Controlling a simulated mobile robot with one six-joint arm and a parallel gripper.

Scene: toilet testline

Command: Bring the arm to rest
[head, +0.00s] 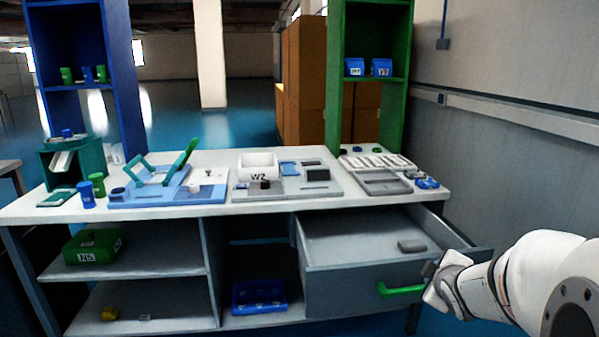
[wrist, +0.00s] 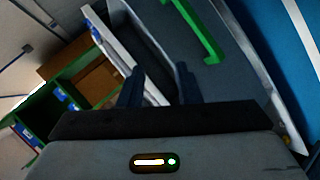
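My arm reaches in from the right in the head view. My gripper (head: 432,279) is near the right end of the open drawer's green handle (head: 402,291). In the wrist view my gripper (wrist: 161,86) has its two dark fingers apart, with nothing held between them. The green handle (wrist: 202,32) lies beyond and to the right of the fingers there, clear of them. The drawer (head: 350,283) is pulled out from under the workbench and holds a small grey block (head: 411,246). Whether my gripper touches the drawer front cannot be told.
The workbench (head: 285,209) carries blue and grey fixtures, cups and a white W2 bin (head: 258,165). A blue shelf (head: 122,75) and a green shelf (head: 394,110) rise behind it. Below are a green bin (head: 94,247) and a blue bin (head: 259,296). A wall (head: 510,150) stands right.

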